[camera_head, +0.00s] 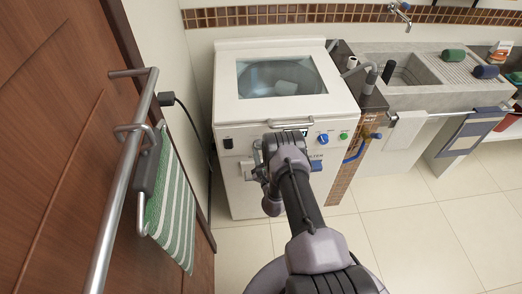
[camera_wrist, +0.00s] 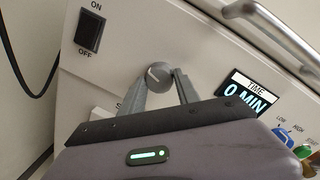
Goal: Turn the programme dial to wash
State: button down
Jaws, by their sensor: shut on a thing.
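The washing machine (camera_head: 225,112) stands against the wall, its control panel facing me. In the wrist view a round grey dial (camera_wrist: 157,74) with a light pointer mark sits on the panel, between the ON/OFF switch and the time display. My gripper (camera_wrist: 158,82) is shut on this dial, one finger on each side of it. The label under the dial is mostly hidden by my gripper; only a letter like "S" shows. In the head view my arm and gripper (camera_head: 262,155) cover the dial.
A black ON/OFF rocker switch (camera_wrist: 90,32) is left of the dial. A display (camera_wrist: 250,92) reading "TIME 0 MIN" is to the right, with a blue knob (camera_wrist: 284,135) beyond it. A wooden door with a metal handle (camera_head: 118,215) and striped towel (camera_head: 172,210) stands at left; a stone sink (camera_head: 425,68) at right.

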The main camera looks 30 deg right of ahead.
jog(key=shift+f, duration=0.1)
jog(key=m+b, duration=0.3)
jog(key=m, duration=0.2)
jog(key=shift+f+b, duration=0.15)
jog(key=shift+b, duration=0.15)
jog(key=m+h+b, duration=0.1)
jog(key=m+b, duration=0.2)
jog(key=m, duration=0.2)
jog(key=shift+m+t, duration=0.3)
jog(key=m+b, duration=0.1)
jog(key=m, duration=0.4)
jog(key=shift+h, duration=0.3)
jog(key=shift+a+m+h+b, duration=0.1)
jog(key=shift+m+h+b, duration=0.4)
jog(key=shift+m, duration=2.3)
jog(key=c, duration=0.9)
grip_release()
